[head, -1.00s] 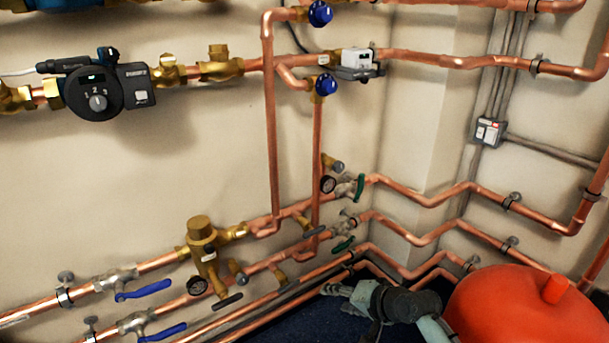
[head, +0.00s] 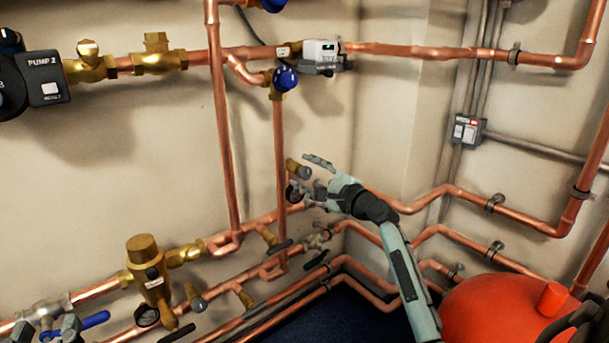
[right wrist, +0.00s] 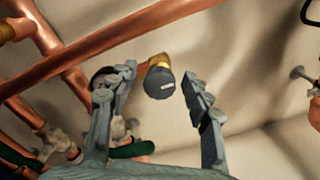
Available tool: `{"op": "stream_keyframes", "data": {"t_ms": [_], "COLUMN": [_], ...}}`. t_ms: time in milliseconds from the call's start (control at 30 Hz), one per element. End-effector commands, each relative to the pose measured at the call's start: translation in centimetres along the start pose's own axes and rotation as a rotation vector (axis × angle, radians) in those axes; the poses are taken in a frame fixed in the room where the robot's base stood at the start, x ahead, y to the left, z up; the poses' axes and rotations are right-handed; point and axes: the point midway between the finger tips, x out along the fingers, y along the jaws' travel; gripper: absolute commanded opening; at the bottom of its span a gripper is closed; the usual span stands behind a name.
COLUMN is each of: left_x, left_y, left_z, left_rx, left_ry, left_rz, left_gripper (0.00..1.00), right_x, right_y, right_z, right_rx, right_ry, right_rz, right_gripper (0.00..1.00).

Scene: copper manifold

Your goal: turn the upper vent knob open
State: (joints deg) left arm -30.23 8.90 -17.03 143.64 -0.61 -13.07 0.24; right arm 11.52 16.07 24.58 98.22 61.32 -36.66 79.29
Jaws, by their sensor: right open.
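The upper vent knob (head: 298,169) is a dark grey cap on a brass stub beside the vertical copper pipe in the head view. In the right wrist view the knob (right wrist: 159,84) faces the camera, with a small pale mark on its cap. My right gripper (head: 312,178) is open in front of it. In the right wrist view the right gripper's fingers (right wrist: 160,88) stand on either side of the knob, with visible gaps to both. Part of my left gripper (head: 45,331) shows at the bottom left, cut off by the frame edge; its opening is unclear.
A round gauge (head: 293,192) sits just below the knob, partly behind my right gripper. Copper pipes (head: 279,140) run close by. A green lever (right wrist: 132,150) shows beneath my fingers. A red vessel (head: 505,310) stands at the lower right, near my right arm.

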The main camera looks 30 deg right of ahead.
Motion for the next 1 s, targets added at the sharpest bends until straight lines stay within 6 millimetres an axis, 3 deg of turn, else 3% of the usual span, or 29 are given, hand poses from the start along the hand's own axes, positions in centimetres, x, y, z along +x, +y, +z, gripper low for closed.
{"op": "stream_keyframes", "data": {"t_ms": [300,700,1000], "left_x": [0.01,0.01,0.01], "left_y": [0.08,0.09,0.10], "left_z": [-0.18,-0.18,-0.26], "left_rx": [-0.002,-0.002,-0.002], "left_ry": [0.008,0.008,0.013], "left_rz": [0.002,0.002,0.002], "left_gripper": [0.37,0.37,0.37], "right_x": [0.33,0.31,0.30], "right_y": [0.07,0.08,0.12], "right_z": [0.00,0.00,0.00], "right_rx": [-0.001,-0.001,-0.040], "right_ry": [0.000,0.000,0.000], "right_rz": [0.002,0.002,0.003], "right_gripper": [0.48,0.00,0.00]}}
